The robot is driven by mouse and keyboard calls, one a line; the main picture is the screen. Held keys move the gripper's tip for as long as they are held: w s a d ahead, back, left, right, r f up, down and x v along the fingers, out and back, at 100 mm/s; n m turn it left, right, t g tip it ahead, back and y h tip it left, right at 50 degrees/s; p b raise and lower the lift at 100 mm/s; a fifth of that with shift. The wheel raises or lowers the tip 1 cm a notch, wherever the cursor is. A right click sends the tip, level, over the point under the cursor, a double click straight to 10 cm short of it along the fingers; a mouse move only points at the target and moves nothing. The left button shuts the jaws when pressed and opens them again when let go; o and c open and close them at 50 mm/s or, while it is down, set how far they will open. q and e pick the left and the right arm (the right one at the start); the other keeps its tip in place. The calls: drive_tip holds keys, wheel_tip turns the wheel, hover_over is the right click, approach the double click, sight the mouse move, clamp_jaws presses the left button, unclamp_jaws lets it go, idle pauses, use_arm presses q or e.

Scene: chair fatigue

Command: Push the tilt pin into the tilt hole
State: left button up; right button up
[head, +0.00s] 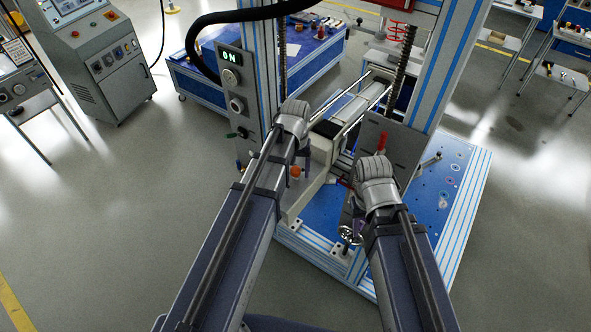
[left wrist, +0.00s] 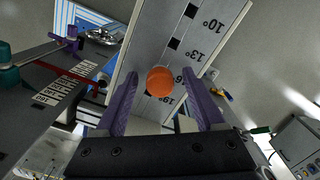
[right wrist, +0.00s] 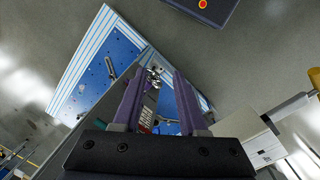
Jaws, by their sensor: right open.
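The tilt pin shows as a round orange knob (head: 296,171) on the side of the pale machine arm. In the left wrist view the orange knob (left wrist: 160,82) is in front of a pale plate (left wrist: 158,40) marked 10°, 13° and 16°, by the 16° mark. Black squares sit beside the marks. The tilt hole behind the knob is hidden; I cannot tell how deep the pin sits. My left gripper (left wrist: 160,78) is open, one finger each side of the knob, with gaps. My right gripper (right wrist: 158,78) is open, near a chrome round part (head: 350,235).
A grey panel with a red lever (head: 382,142) stands behind my right gripper. The blue-striped machine base (head: 440,215) lies below. An upright column with an ON display (head: 229,57) stands at the left. Open floor (head: 120,210) lies left of my left arm.

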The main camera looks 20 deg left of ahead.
idle(0.3)
use_arm(q)
wheel_tip(320, 180, up, 8)
drive_tip(key=p, duration=0.8)
drive_tip(key=shift+f, duration=0.1)
drive_tip(key=shift+f, duration=0.1)
drive_tip(key=s+d+f+m+y+b, duration=0.1)
drive_tip(key=s+d+f+m+b, duration=0.5)
drive_tip(key=s+d+f+b, duration=0.4)
drive_tip(key=s+f+b, duration=0.2)
drive_tip(key=s, duration=0.2)
drive_tip(key=shift+s+d, duration=0.15)
drive_tip(key=shift+d, duration=0.1)
drive_tip(key=shift+r, duration=0.15)
